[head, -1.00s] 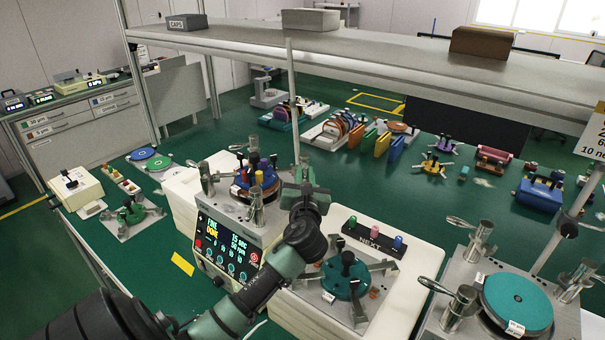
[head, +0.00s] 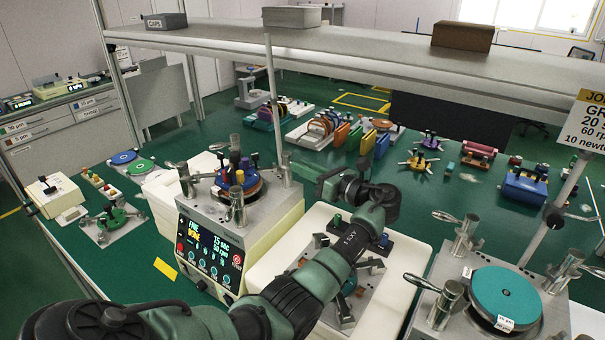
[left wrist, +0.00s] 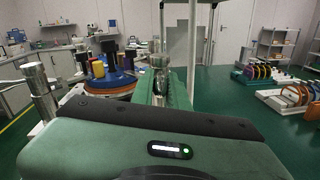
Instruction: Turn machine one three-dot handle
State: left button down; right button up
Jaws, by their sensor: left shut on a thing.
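Machine one (head: 232,252), with its lit display reading DONE, stands left of centre. Upright metal handles ring its blue-topped plate: one at the left (head: 185,180), one in front (head: 237,207), one behind. My left gripper (head: 305,170) reaches in from the right, at the machine's right rear, its fingers pointing left. In the left wrist view the fingers (left wrist: 165,88) are shut at a shiny metal handle part (left wrist: 159,62), mostly hidden by them. I cannot make out dots on any handle. My right gripper is out of view.
A second machine with a teal disc (head: 503,293) stands at the right. A pale tray (head: 410,262) with a teal-hubbed fixture lies between, under my left arm. A shelf (head: 360,52) runs overhead; its thin post (head: 275,115) stands close to my gripper.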

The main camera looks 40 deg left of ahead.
pick_arm(q)
jog(key=shift+w+f+n+g+b, duration=0.1)
jog(key=shift+w+n+g+b, duration=0.2)
jog(key=shift+n+g+b, duration=0.45)
jog(key=shift+p, duration=0.3)
jog(key=c, duration=1.4)
grip_release()
notch_tip(320, 180, up, 20)
jog(key=b, duration=0.3)
